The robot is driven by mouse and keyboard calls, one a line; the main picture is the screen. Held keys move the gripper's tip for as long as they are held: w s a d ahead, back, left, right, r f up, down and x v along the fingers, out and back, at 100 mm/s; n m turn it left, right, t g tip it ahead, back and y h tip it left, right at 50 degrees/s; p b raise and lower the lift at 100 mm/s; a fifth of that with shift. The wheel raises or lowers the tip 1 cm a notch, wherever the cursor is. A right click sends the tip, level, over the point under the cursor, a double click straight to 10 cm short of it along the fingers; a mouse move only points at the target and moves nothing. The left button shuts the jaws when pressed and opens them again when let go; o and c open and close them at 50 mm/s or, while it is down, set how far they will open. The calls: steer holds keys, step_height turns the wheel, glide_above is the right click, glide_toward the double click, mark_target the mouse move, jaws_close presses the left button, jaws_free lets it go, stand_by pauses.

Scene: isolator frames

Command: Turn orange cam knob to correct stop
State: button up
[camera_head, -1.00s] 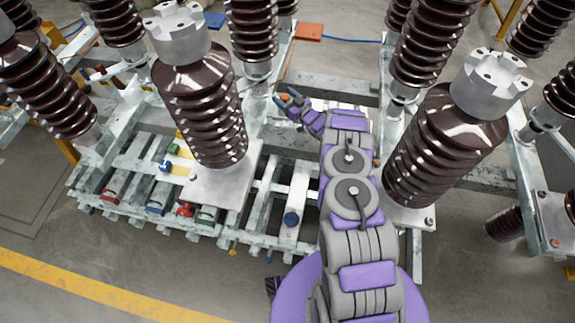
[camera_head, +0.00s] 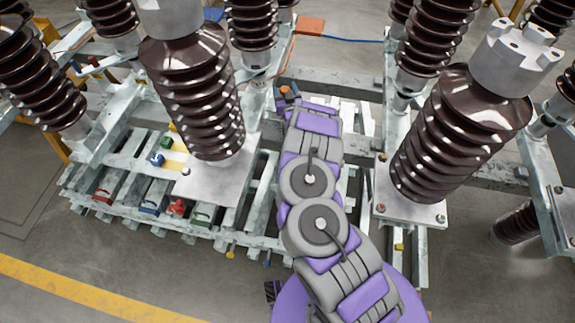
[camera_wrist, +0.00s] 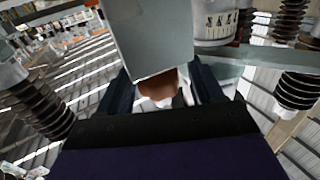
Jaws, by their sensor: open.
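The orange cam knob (camera_wrist: 158,86) shows in the wrist view as an orange-brown rounded piece, partly covered by a grey block (camera_wrist: 150,35) in front of it. My gripper (camera_wrist: 160,92) is open, with its dark blue fingers on either side of the knob. I cannot tell whether they touch it. In the head view my gripper (camera_head: 286,91) is small, at the far end of my arm, with a bit of orange between its tips. The stops are not clearly visible.
Brown ribbed insulators (camera_head: 195,95) stand left of my arm and others (camera_head: 455,130) right of it. Grey steel beams (camera_head: 345,80) run across the frame. Red, blue and green handles (camera_head: 176,208) sit at lower left. An orange box (camera_head: 309,26) lies behind.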

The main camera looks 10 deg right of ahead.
steer(key=shift+a+f+m+h+b, duration=0.1)
steer(key=shift+m+h+b, duration=0.5)
steer(key=shift+h+b, duration=0.2)
